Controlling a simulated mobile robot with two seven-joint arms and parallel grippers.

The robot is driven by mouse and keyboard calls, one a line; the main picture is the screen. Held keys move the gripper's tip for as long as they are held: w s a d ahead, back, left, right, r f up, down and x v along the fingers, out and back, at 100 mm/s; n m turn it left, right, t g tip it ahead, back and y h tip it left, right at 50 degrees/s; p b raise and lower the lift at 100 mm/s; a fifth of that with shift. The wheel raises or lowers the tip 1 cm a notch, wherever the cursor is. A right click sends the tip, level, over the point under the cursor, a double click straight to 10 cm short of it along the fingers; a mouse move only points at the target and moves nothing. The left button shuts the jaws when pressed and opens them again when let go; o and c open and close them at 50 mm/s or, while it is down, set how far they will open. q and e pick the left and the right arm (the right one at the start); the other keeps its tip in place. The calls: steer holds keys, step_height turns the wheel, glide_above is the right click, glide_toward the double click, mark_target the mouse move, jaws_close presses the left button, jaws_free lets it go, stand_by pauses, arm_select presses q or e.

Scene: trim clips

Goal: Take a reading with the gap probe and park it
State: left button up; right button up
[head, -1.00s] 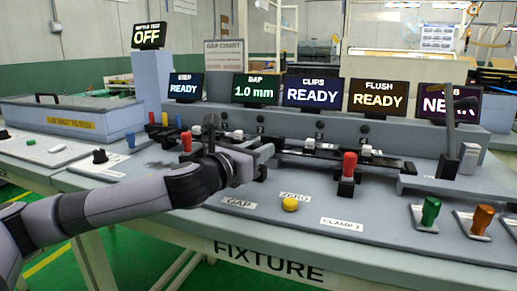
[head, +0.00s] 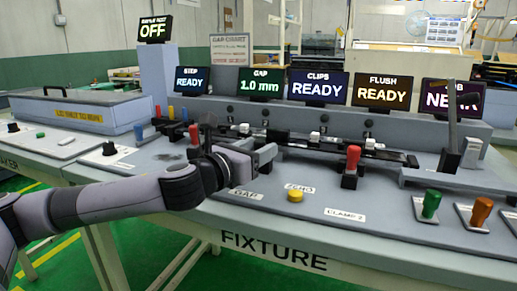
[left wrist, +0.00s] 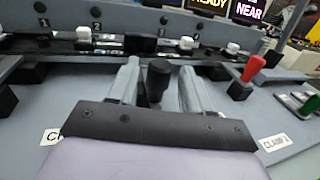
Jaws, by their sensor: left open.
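My left gripper (head: 266,155) is over the fixture table, above and behind the GAP label (head: 243,194). In the left wrist view its two grey fingers (left wrist: 160,70) are open, with a black round-topped handle (left wrist: 158,77) between them. The handle looks like the gap probe's; gaps show on both sides of it. In the head view the gripper and forearm hide it. The GAP display (head: 261,80) reads 1.0 mm. A dark rail with white clips (head: 315,138) runs behind the gripper. My right gripper is not in view.
The red clamp handle (head: 353,157) stands upright right of the gripper, with the yellow ZERO button (head: 295,195) in front. Green (head: 431,203) and orange (head: 481,212) handles stand at the right. A grey lidded box (head: 85,110) is at the left.

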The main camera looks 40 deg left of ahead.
arm_select(q)
steer(key=shift+s+b, duration=0.4)
steer(key=shift+s, duration=2.85)
